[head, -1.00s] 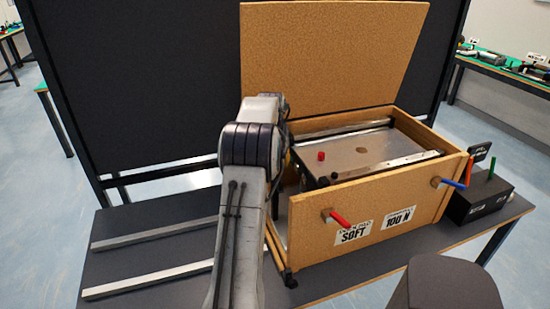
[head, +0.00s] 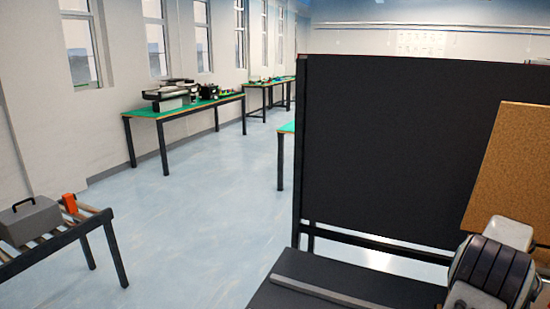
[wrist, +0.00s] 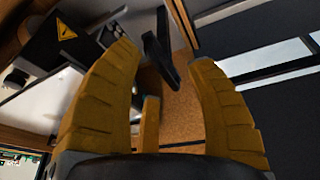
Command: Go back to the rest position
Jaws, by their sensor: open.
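My gripper (wrist: 165,80) shows in the wrist view with its yellow ribbed fingers spread apart. Nothing is held between them. Beyond the fingers are a brown board surface (wrist: 185,120) and a dark bar (wrist: 160,55). A dark unit with a yellow warning sign (wrist: 66,29) is at the upper left of the wrist view. In the head view only a part of my arm shows at the lower right edge, and the gripper is out of that picture.
A black panel (head: 400,150) stands behind a dark table (head: 345,275) with a metal rail. A brown board (head: 515,165) is at the right edge. A roller stand (head: 70,240) holds a grey case (head: 30,220) and an orange object (head: 69,203). Open floor (head: 195,225) lies between.

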